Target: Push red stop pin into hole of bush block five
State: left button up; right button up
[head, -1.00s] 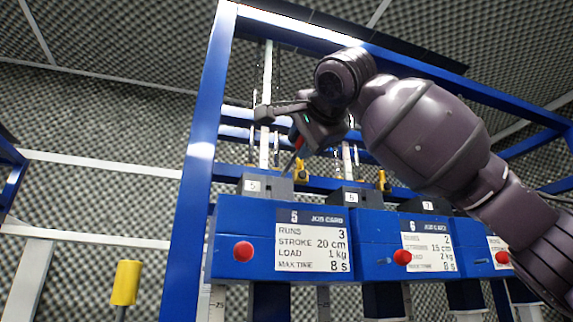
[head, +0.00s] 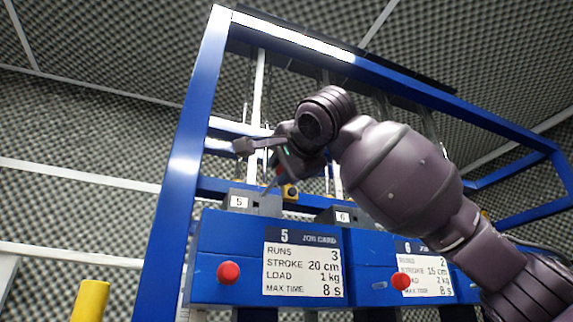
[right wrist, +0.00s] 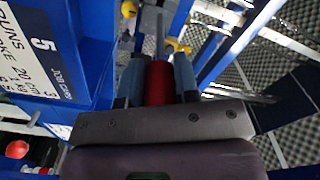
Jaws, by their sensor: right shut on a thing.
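The red stop pin has a red grip (right wrist: 160,82) and a grey shaft (right wrist: 160,38), both clear in the right wrist view. My right gripper (head: 286,163) is shut on the red grip, with one finger on each side. In the head view the shaft (head: 269,183) slants down and left, its tip close above the grey bush block five (head: 265,204), which carries a small "5" label. I cannot tell whether the tip touches the block or enters its hole; the hole itself is not visible. My left gripper is not in view.
Block five sits on a blue housing (head: 225,236) with a job card and a red knob (head: 228,273). Block six (head: 345,215) stands to the right. A blue frame post (head: 181,170) rises at left. A yellow part (head: 290,192) is behind the pin.

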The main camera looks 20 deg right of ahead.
aim_at(275, 180)
jog(key=shift+w+p, duration=0.65)
jog(key=shift+w, duration=1.7)
jog(key=shift+a, duration=0.1)
dwell(0.4)
